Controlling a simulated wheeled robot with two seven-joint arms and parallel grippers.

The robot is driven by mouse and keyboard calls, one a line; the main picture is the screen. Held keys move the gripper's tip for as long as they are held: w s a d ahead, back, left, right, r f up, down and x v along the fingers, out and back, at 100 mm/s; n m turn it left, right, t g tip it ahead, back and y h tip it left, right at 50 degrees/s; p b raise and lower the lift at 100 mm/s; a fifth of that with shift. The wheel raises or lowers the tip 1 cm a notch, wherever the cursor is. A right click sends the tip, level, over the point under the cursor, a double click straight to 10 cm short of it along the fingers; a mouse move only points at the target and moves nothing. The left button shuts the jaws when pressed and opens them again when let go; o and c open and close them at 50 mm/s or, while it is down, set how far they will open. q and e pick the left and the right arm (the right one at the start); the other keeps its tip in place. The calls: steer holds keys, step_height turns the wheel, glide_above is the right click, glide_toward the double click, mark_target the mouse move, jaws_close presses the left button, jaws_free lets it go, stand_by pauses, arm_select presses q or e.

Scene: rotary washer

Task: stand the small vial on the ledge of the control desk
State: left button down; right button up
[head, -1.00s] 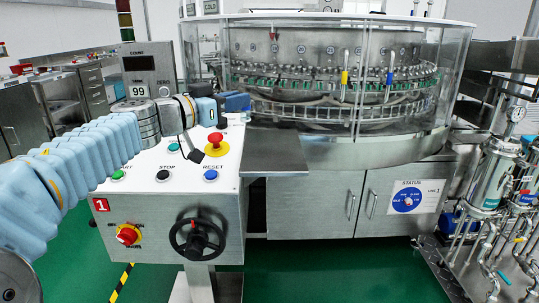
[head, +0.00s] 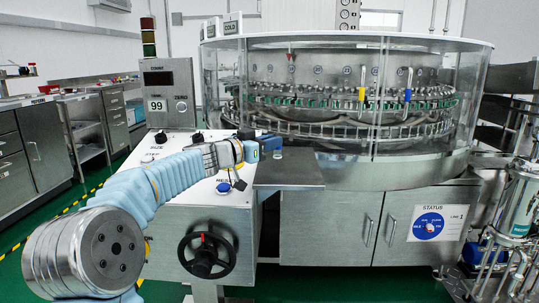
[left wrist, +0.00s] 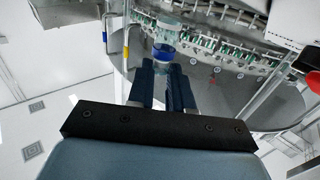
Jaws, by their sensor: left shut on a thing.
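My left gripper (head: 272,144) reaches across the control desk (head: 206,192) from the left, to the rear of the steel ledge (head: 290,173) on the desk's right side. In the left wrist view its two dark fingers (left wrist: 163,82) are shut on the small vial (left wrist: 164,50), which is clear with a blue band. In the head view the vial (head: 278,153) is tiny, at the fingertips by the ledge's back edge. I cannot tell whether it touches the ledge. My right gripper is not in view.
The glass-walled rotary washer (head: 345,100) stands right behind the ledge. A display post reading 99 (head: 167,92) rises at the desk's back left. A black handwheel (head: 206,255) is on the desk's front. The ledge's front part is bare.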

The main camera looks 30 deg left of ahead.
arm_select(q)
step_height(320, 180, down, 2)
steer(key=shift+r, duration=0.1)
steer(key=c, duration=1)
jaws_free()
steer(key=shift+c, duration=0.2)
steer(key=shift+s, duration=0.2)
steer(key=v, duration=1.1)
steer(key=shift+s+p, duration=0.35)
steer(key=shift+s, duration=0.05)
